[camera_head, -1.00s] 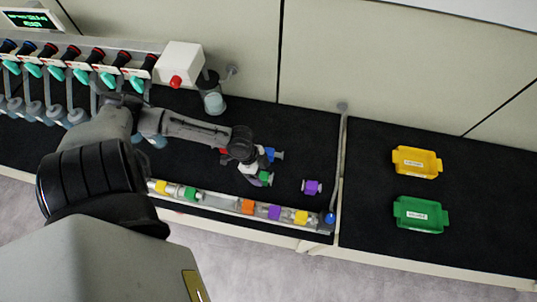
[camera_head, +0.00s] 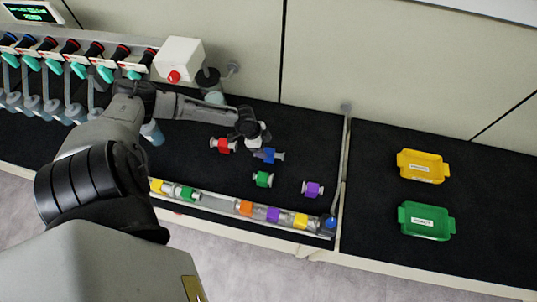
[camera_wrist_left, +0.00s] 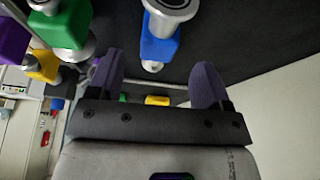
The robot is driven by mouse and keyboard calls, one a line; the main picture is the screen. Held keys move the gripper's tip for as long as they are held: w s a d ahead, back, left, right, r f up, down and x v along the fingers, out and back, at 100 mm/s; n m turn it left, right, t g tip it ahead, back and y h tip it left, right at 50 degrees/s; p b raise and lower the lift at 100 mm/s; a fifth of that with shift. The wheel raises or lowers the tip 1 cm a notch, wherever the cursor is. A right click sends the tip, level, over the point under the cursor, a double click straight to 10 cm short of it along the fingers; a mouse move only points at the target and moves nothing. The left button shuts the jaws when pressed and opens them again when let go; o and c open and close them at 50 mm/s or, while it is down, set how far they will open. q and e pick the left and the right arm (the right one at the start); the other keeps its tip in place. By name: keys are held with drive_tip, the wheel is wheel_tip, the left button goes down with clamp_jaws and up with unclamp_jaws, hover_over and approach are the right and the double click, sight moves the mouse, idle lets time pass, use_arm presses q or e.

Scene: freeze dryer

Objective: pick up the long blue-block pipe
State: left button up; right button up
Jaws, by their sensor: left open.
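The blue-block pipe (camera_head: 269,155), a blue block with metal ends, lies on the black bench top among other loose pipes. My left gripper (camera_head: 262,141) is just behind it in the head view, apart from it as far as I can tell, and partly hidden by its own wrist. In the left wrist view the gripper (camera_wrist_left: 158,80) is open and empty between its two dark fingers. The blue-block pipe (camera_wrist_left: 160,46) appears beyond the fingertips, roughly in line with the gap. My right gripper is not in view.
Loose red (camera_head: 222,145), green (camera_head: 263,179) and purple (camera_head: 313,189) block pipes lie nearby. A rack (camera_head: 217,204) with several coloured pipes runs along the front edge. Yellow (camera_head: 423,167) and green (camera_head: 426,221) trays stand right. The freeze dryer's flasks are at left.

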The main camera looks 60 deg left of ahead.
sight(269, 152)
use_arm(q)
drive_tip(key=shift+d+x, duration=0.1)
drive_tip(key=shift+x, duration=1.05)
drive_tip(key=shift+d+x, duration=0.15)
drive_tip(key=shift+x, duration=1)
drive_tip(key=shift+w+d+f, duration=0.15)
drive_tip(key=shift+w+f, duration=0.15)
drive_tip(key=shift+f, duration=0.3)
drive_tip(key=shift+c, duration=0.3)
drive_tip(key=c, duration=1.1)
drive_tip(key=shift+c, duration=0.2)
drive_tip(key=shift+r, duration=0.1)
